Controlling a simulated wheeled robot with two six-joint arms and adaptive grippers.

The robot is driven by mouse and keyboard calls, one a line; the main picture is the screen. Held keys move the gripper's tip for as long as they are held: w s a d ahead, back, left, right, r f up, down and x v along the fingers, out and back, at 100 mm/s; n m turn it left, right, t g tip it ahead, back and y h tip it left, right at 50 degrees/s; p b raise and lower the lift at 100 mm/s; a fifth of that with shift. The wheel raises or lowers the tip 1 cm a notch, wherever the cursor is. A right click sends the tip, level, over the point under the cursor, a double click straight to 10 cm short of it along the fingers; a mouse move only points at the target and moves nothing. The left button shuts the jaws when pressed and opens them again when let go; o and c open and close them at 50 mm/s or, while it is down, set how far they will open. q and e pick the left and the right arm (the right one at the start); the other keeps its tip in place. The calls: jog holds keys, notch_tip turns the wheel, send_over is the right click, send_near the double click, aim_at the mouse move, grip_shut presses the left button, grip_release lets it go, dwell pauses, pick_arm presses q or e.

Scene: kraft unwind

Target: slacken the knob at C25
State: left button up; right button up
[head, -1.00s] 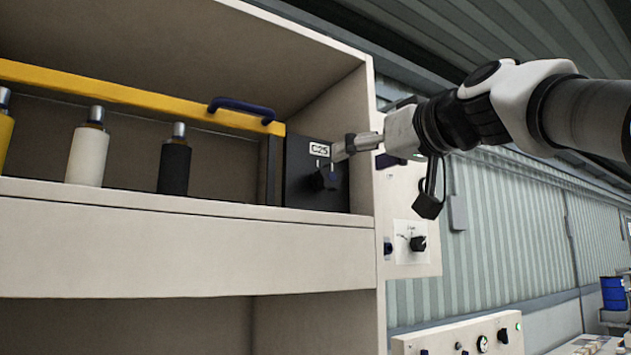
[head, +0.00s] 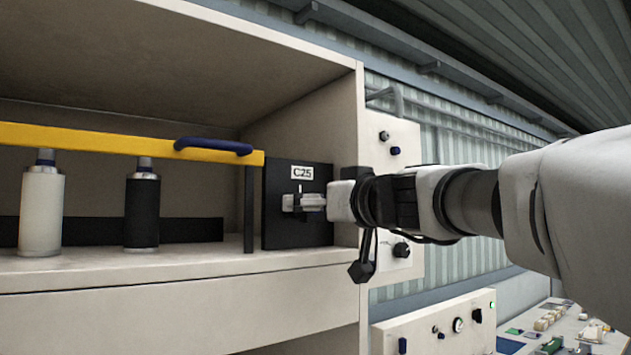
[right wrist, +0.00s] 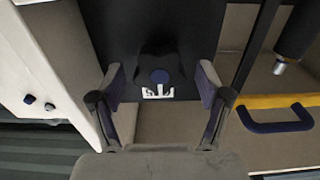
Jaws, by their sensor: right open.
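The C25 label (head: 302,172) is on a black panel (head: 270,220) at the right end of the shelf. My right gripper (head: 297,202) is in front of this panel, just below the label, and hides the knob in the head view. White marks (right wrist: 158,92) show beside the knob. My left gripper is not in view.
A yellow bar (head: 100,140) with a blue handle (head: 213,147) runs along the shelf to the left. The cabinet side wall (head: 347,130) and another control panel (head: 400,135) are close on the right.

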jog(key=shift+s, duration=0.1)
jog(key=shift+f, duration=0.1)
jog(key=shift+w+a, duration=0.2)
jog(key=shift+w, duration=0.1)
jog(key=shift+c, duration=0.7)
jog(key=shift+w+f, duration=0.1)
jog(key=shift+w, duration=0.05)
jog(key=c, duration=1)
jog(key=shift+c, duration=0.2)
